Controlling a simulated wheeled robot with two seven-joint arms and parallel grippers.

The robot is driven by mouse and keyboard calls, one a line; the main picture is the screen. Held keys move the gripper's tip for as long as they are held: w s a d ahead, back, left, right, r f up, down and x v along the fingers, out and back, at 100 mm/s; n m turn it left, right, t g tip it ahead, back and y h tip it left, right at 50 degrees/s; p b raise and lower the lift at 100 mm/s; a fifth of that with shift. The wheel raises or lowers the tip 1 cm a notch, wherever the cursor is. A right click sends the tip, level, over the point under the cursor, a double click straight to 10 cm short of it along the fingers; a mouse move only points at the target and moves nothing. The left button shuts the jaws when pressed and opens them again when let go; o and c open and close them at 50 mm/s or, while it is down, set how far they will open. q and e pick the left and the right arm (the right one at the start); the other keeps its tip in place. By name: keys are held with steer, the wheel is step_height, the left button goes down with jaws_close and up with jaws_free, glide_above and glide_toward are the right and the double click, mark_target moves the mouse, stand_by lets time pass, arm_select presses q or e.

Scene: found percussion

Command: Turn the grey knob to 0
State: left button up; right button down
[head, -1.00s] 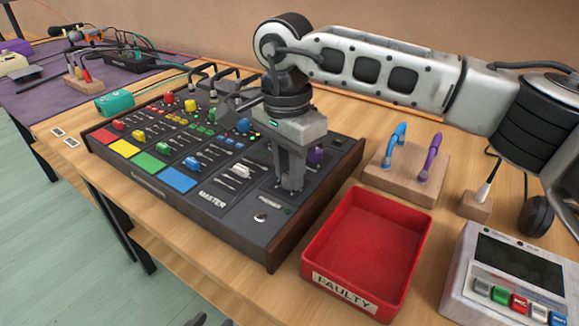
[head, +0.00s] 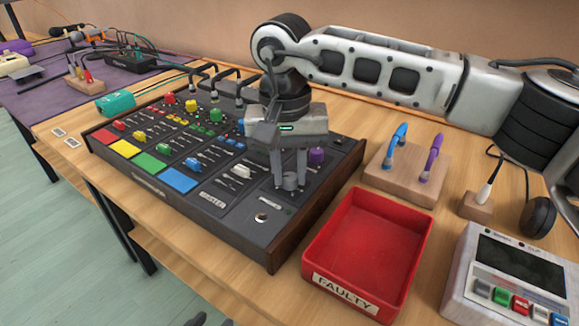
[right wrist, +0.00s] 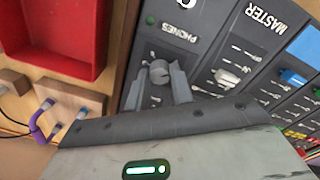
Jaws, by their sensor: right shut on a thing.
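The grey knob (head: 291,181) is in the PHONES section at the near right of the dark mixer panel (head: 235,215). It also shows in the right wrist view (right wrist: 158,70). My right gripper (head: 290,178) points down over it and is shut on it, one finger on each side; the fingers also show in the right wrist view (right wrist: 158,84). The knob's scale marks and pointer are too small or hidden to read. Only dark tips of my left gripper (head: 212,320) show at the bottom edge of the head view, holding nothing visible.
A white knob (head: 241,171) and a purple knob (head: 316,156) are close to the gripper. A red FAULTY tray (head: 330,289) stands right of the mixer. Behind it is a wooden block with blue and purple loops (head: 403,185). A button box (head: 515,262) is at the right.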

mark_target(285, 176)
steer(key=shift+r+n, duration=0.15)
steer(key=shift+n, duration=0.45)
steer(key=c, duration=1.2)
jaws_free()
steer(key=shift+c, duration=0.2)
step_height(285, 176, up, 16)
steer(key=p, duration=0.2)
steer(key=shift+a, duration=0.35)
